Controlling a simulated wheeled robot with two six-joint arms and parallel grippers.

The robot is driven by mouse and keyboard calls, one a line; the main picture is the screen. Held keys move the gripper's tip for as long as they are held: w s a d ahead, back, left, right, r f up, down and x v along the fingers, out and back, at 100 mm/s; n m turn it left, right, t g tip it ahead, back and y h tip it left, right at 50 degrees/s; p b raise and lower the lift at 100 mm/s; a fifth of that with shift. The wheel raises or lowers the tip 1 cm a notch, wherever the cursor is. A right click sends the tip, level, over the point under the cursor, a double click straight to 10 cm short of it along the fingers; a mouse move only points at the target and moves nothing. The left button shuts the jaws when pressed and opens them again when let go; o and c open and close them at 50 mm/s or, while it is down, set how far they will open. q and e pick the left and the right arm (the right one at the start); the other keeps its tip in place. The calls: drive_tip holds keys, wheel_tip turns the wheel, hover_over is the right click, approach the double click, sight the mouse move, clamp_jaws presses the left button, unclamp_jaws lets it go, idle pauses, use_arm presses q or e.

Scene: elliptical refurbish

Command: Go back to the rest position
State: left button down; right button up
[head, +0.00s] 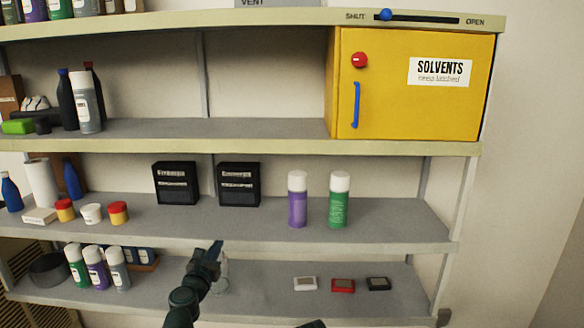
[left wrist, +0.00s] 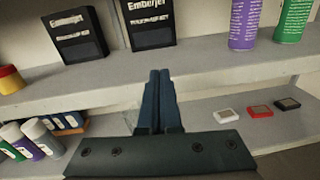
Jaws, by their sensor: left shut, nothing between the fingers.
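My left gripper (head: 215,250) reaches up from the bottom of the head view, in front of the edge between the middle and lower shelves. In the left wrist view its two fingers (left wrist: 158,95) are together with nothing between them. It touches no object that I can see. My right gripper is not clearly shown; only a small dark part shows at the bottom edge of the head view.
The middle shelf (head: 390,220) holds two black boxes (head: 176,184), a purple can (head: 297,200) and a green can (head: 338,202). The lower shelf holds white, red (head: 343,286) and black small items. A yellow solvents cabinet (head: 440,105) is shut at upper right.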

use_arm(q)
drive_tip(key=s+d+f+m+g+h, duration=0.2)
drive_tip(key=d+m+h, duration=0.1)
drive_tip(key=d+m, duration=0.35)
drive_tip(key=s+d+f+m+g+h, duration=0.1)
drive_tip(key=d+f+m+g+h, duration=0.15)
drive_tip(key=d+m, duration=0.4)
drive_tip(key=s+d+f+m+g, duration=0.6)
drive_tip(key=s+d+f+m, duration=0.3)
drive_tip(key=m, duration=0.1)
drive_tip(key=s+a+f+m+g+y, duration=0.3)
drive_tip(key=s+f+m+g+y, duration=0.1)
drive_tip(key=s+m, duration=0.3)
drive_tip(key=s+a+f+m+g+y, duration=0.3)
drive_tip(key=s+m, duration=0.5)
drive_tip(key=s, duration=0.3)
drive_tip(key=shift+a+f+g+y, duration=0.2)
drive_tip(key=shift+f+g+y, duration=0.25)
drive_tip(key=shift+f+y, duration=0.35)
use_arm(e)
drive_tip(key=shift+w+f, duration=0.1)
drive_tip(key=shift+w, duration=0.1)
